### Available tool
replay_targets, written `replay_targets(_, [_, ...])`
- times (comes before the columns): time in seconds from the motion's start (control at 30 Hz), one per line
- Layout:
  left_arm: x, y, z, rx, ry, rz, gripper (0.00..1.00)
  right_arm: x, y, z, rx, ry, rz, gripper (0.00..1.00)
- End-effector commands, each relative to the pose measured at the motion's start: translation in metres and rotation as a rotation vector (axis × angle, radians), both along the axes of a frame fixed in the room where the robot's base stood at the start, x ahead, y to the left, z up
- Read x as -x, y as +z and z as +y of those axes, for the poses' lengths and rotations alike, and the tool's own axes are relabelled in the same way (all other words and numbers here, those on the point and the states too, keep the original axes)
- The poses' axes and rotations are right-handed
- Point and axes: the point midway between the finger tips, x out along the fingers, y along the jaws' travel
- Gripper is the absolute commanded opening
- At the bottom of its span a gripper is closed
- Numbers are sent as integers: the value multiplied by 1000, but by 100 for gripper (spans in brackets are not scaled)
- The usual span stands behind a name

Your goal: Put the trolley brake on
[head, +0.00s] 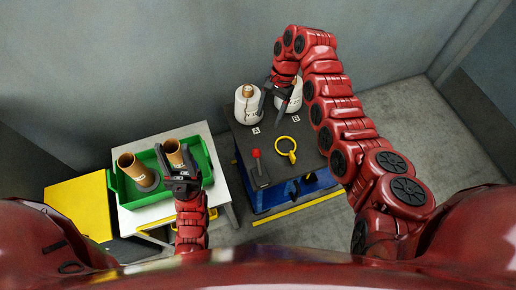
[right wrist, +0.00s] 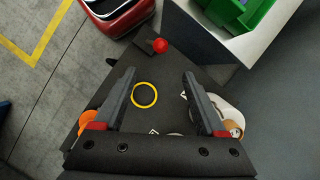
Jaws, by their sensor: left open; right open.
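The trolley (head: 240,135) has a dark top. A brake lever with a red knob (head: 257,153) stands up from a plate at its near left corner. The knob also shows in the right wrist view (right wrist: 160,46), beyond the fingertips and clear of them. My right gripper (head: 278,108) is open above the back of the trolley, beside the white bobbins, with nothing seen between its fingers; its fingers also show in the right wrist view (right wrist: 159,72). My left gripper (head: 176,153) is open over the green tray, close to a brown tube, left of the lever.
Two white bobbins, one (head: 247,105) by label A and one (head: 290,92) by label B, stand at the trolley's back. A yellow ring (head: 286,148) is right of the lever. A green tray (head: 207,168) with brown tubes (head: 130,164) sits on a white table (head: 203,130) at left.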

Motion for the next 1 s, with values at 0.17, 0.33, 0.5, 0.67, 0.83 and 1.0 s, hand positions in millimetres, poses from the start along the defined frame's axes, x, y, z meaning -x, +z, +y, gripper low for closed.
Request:
replay_targets(0.17, [0,-3,0,0,0,0,50,13,-38,11,-2,2,3,73])
replay_targets(0.33, [0,-15,0,0,0,0,50,25,-78,21,1,4,2,73])
replay_targets(0.5, [0,0,0,0,0,0,50,36,-106,28,0,2,2,73])
replay_targets(0.67, [0,3,0,0,0,0,50,43,-131,34,0,2,0,73])
replay_targets(0.83, [0,4,0,0,0,0,50,46,-144,38,-1,1,-2,73])
replay_targets(1.0, [0,4,0,0,0,0,50,47,-149,39,-1,1,-5,73])
